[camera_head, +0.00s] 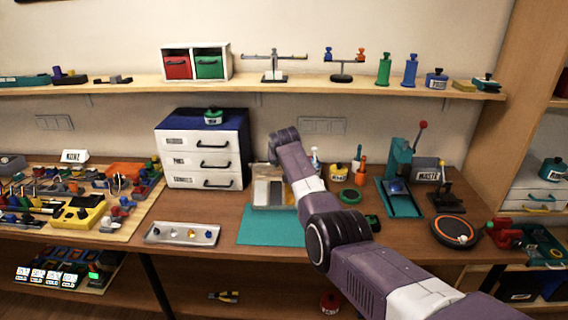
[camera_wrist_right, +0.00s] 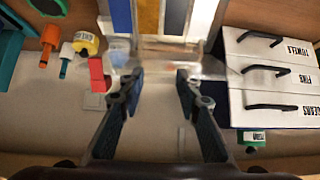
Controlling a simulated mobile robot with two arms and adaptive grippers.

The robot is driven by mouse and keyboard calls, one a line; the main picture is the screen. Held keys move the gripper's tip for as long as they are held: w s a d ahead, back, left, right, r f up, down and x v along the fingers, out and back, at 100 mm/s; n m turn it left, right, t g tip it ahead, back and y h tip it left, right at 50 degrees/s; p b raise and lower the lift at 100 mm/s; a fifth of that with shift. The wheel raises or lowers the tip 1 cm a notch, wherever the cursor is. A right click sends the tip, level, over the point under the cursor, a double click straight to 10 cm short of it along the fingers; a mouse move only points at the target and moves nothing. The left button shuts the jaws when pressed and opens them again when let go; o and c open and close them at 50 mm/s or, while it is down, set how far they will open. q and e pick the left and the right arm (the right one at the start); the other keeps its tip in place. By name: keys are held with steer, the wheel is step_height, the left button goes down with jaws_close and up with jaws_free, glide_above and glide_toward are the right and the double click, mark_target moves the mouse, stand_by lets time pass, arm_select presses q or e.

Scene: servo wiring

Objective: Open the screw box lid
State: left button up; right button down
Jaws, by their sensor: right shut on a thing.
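The screw box (camera_head: 263,193) stands on the workbench at the back of the teal mat (camera_head: 268,228), partly hidden behind my right arm. My left gripper is not in view.
A white drawer cabinet (camera_head: 203,165) stands left of the box. A metal tray (camera_head: 182,233) lies in front. Bottles and screwdrivers, a yellow jar (camera_head: 338,172) and a teal press (camera_head: 398,180) stand to the right. The front of the mat is clear.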

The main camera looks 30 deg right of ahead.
steer(key=shift+w+d+f, duration=0.1)
steer(key=shift+w+d, duration=0.1)
steer(key=shift+w, duration=0.15)
steer(key=shift+w+d+f, duration=0.1)
steer(key=shift+w, duration=0.05)
steer(key=shift+r, duration=0.2)
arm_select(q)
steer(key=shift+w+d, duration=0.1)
